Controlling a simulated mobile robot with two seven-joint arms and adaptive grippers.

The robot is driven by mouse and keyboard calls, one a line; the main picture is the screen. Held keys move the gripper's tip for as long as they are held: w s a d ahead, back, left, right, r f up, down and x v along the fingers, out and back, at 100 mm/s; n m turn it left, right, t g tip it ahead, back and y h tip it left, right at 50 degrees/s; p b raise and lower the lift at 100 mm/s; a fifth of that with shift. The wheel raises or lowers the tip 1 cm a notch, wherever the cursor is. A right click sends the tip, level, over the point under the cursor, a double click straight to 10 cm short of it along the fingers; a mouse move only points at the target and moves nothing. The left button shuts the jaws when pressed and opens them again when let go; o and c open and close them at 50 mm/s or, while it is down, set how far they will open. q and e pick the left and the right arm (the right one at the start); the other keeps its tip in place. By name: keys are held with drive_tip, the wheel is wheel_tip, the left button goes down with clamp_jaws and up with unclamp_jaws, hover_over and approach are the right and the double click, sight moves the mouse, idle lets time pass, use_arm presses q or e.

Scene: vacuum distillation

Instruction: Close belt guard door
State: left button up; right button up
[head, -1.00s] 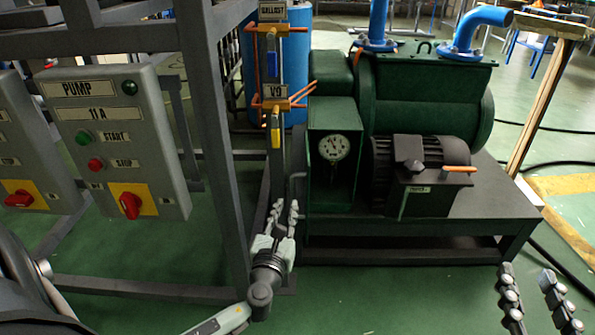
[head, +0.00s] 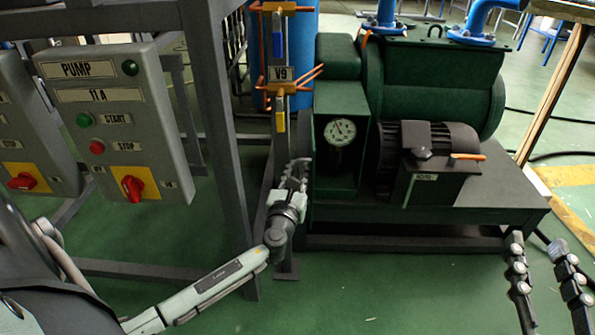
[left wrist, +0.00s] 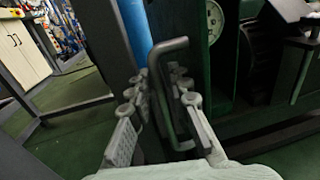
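The belt guard appears to be the green housing (head: 341,165) with a round gauge on its front, at the left end of the pump. A dark bent bar handle (left wrist: 168,92) stands upright in the left wrist view, between the fingers of my left gripper (left wrist: 167,88). The fingers are apart on either side of the bar, and I see no clear grip on it. In the head view my left gripper (head: 296,175) is at the housing's left edge and hides the handle. The door panel's angle is unclear. My right gripper (head: 545,265) is open and empty at lower right.
A control panel (head: 114,120) with buttons and a red switch stands at left on a grey frame (head: 222,140). The V9 valve pipe (head: 279,100) rises just behind my left gripper. The motor (head: 427,160) sits on a dark base right of the housing. Green floor is clear in front.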

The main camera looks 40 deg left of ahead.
use_arm(q)
drive_tip(key=shift+c, duration=0.3)
clamp_jaws()
drive_tip(key=shift+d, duration=0.1)
